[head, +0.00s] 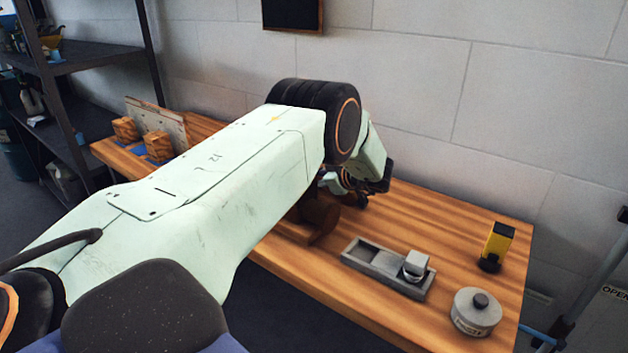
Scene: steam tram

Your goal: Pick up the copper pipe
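I cannot clearly make out a copper pipe. A dark reddish-brown rounded piece (318,222) shows on the wooden workbench (450,230), just below my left gripper and partly hidden by my arm. I cannot tell whether it is the pipe. My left arm reaches in from the left across the bench and hides much of its middle. My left gripper (347,196) is low over the bench near the wall, partly hidden behind the arm's wrist. Its fingers are too small and covered to tell whether they are open or shut. My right gripper is not in view.
A round lidded tin (476,312) and a yellow-and-black device (497,245) stand at the right. Wooden blocks (158,146) stand at the far left end. Dark shelving (95,57) is at left.

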